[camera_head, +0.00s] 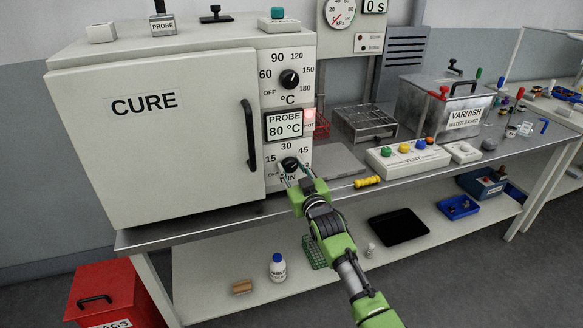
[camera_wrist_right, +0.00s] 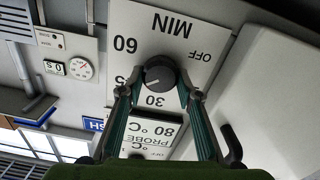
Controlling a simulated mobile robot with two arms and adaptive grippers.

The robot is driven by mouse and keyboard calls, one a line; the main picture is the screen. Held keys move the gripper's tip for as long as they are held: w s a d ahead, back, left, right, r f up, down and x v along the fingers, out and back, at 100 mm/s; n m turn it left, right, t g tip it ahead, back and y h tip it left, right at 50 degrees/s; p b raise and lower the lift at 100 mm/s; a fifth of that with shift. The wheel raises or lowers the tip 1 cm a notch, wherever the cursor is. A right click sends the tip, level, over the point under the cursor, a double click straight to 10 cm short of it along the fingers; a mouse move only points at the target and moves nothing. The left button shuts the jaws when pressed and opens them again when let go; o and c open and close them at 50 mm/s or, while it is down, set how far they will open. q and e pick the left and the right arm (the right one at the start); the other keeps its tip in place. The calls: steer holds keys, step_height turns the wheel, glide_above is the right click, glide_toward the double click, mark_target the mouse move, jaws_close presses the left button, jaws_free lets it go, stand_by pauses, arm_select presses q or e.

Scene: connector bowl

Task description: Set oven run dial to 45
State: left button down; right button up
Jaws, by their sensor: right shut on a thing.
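The run dial is a black knob (camera_head: 289,163) on the white lower panel of the CURE oven (camera_head: 150,130), with 15, 30, 45 and OFF around it. My right gripper (camera_head: 292,176) is at this dial in the head view. In the right wrist view, which looks upside down, the gripper's fingertips (camera_wrist_right: 160,90) are on both sides of the dial (camera_wrist_right: 158,72), shut on it. Its white pointer mark slants toward the lower left there, on the side of the 45 and 30. The exact setting is hard to read. My left gripper is not in view.
The temperature dial (camera_head: 289,79) and the PROBE display (camera_head: 284,125), reading 80 °C, are above on the same panel. The oven door handle (camera_head: 249,135) sticks out to the left. A yellow-handled tool (camera_head: 367,182) and a vent button box (camera_head: 408,157) are on the bench at right.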

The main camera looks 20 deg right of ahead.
steer(key=shift+f, duration=0.1)
steer(key=o, duration=1.1)
steer(key=s, duration=1.2)
steer(key=shift+d, duration=0.25)
steer(key=s+f+g, duration=0.2)
steer(key=f, duration=0.8)
steer(key=s+f+g, duration=0.2)
steer(key=f, duration=0.8)
steer(key=s+a+f+g, duration=0.1)
steer(key=s+f+g, duration=0.2)
steer(key=s+f, duration=0.6)
steer(key=s+f+g, duration=0.2)
steer(key=s+f, duration=0.3)
steer(key=f, duration=0.8)
steer(key=s+f+g, duration=0.2)
steer(key=s+f, duration=0.4)
steer(key=s, duration=0.7)
steer(key=s+d+f+g, duration=0.1)
steer(key=s+f+g, duration=0.2)
steer(key=s, duration=1)
steer(key=s+f+g, duration=0.3)
steer(key=s+f, duration=0.7)
steer(key=s, duration=0.4)
steer(key=shift+d+h, duration=0.2)
steer(key=shift+h, duration=0.1)
